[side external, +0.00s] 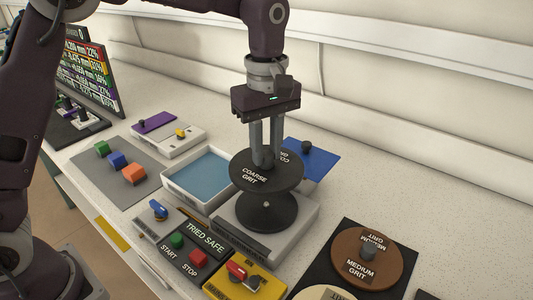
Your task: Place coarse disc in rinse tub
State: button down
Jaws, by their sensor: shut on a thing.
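The coarse disc (280,180) is a dark round plate labelled "COARSE GRIT" with a knob at its centre. My gripper (264,157) points straight down and is shut on that knob, whose top is mostly hidden between the fingers. The disc looks level and appears raised above a dark round platter (268,216) on a grey machine base. A small pin shows at the platter's centre. The rinse tub (184,196) is a white rectangular tub with blue water, just left of the disc. The disc's left edge overlaps the tub's right side in the picture.
A blue panel (322,167) with a dark knob lies behind the disc. A control panel (190,248) and yellow switch box (245,281) stand in front. A brown medium disc (366,256) lies at right. Coloured blocks sit on a grey mat (117,187) left of the tub.

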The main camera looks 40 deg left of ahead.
jog(key=w+a+f, duration=0.2)
jog(key=a, duration=0.6)
send_over(209, 183)
notch_tip(209, 183, down, 13)
jog(key=shift+r, duration=0.2)
jog(key=shift+f, duration=0.2)
jog(key=shift+f, duration=0.1)
jog(key=c, duration=1.2)
grip_release()
